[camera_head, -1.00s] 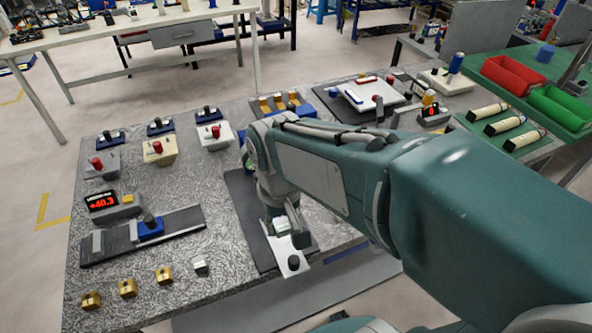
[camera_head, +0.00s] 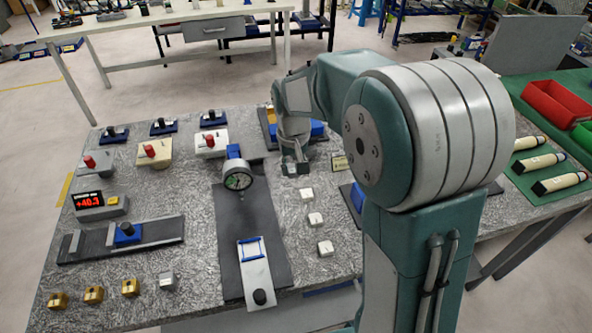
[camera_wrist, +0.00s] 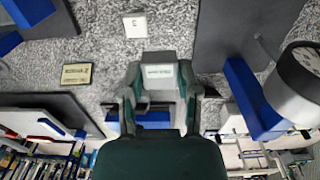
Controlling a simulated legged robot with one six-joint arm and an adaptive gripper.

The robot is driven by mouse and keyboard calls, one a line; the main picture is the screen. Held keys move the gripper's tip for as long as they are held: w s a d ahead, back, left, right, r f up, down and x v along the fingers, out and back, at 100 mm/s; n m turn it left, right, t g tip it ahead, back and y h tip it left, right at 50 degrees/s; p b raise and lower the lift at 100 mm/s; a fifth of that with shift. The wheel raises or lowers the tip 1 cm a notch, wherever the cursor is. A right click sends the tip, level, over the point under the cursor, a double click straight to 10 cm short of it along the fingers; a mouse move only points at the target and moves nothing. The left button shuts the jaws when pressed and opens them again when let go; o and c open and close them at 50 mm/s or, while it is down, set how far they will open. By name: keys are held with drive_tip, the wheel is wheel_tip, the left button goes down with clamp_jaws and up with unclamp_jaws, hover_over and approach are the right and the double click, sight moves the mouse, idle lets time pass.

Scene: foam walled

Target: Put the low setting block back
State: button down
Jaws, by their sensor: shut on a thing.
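My gripper (camera_head: 296,168) is low over the granite table, right of the dial gauge (camera_head: 238,179). In the wrist view my gripper (camera_wrist: 160,90) is shut on a small pale grey block (camera_wrist: 160,72), held between its two fingers. The lettering on the block is too small to read. I cannot tell whether the block touches the table. Three white blocks stand in a line nearer the front: one (camera_head: 306,194), a middle one (camera_head: 315,219) and a front one (camera_head: 325,248). One white block marked 3 also shows in the wrist view (camera_wrist: 135,25).
A small plaque (camera_head: 340,162) lies right of my gripper; it also shows in the wrist view (camera_wrist: 77,74). A dark plate (camera_head: 236,218) carries the gauge stand and a pale slide (camera_head: 256,276). A display (camera_head: 88,201) reads +40.3. Bare granite surrounds the white blocks.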

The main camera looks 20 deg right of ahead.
drive_tip(key=w+d+f, duration=0.1)
drive_tip(key=w+f, duration=0.1)
drive_tip(key=w+d+f, duration=0.1)
drive_tip(key=w+f, duration=0.1)
drive_tip(key=w, duration=0.1)
drive_tip(key=w+d+f, duration=0.1)
drive_tip(key=w+f, duration=0.1)
drive_tip(key=shift+w+d+f, duration=0.25)
drive_tip(key=shift+d, duration=0.05)
drive_tip(key=shift+w+a+f, duration=0.3)
drive_tip(key=shift+a+f, duration=0.05)
drive_tip(key=shift+f, duration=0.05)
drive_tip(key=f, duration=0.3)
drive_tip(key=shift+w+d+f, duration=0.1)
drive_tip(key=shift+d+f, duration=0.05)
drive_tip(key=shift+d, duration=0.35)
drive_tip(key=c, duration=0.8)
unclamp_jaws()
drive_tip(key=shift+f, duration=0.1)
drive_tip(key=o, duration=0.5)
drive_tip(key=shift+a, duration=0.35)
drive_tip(key=shift+c, duration=0.2)
drive_tip(key=shift+d, duration=0.15)
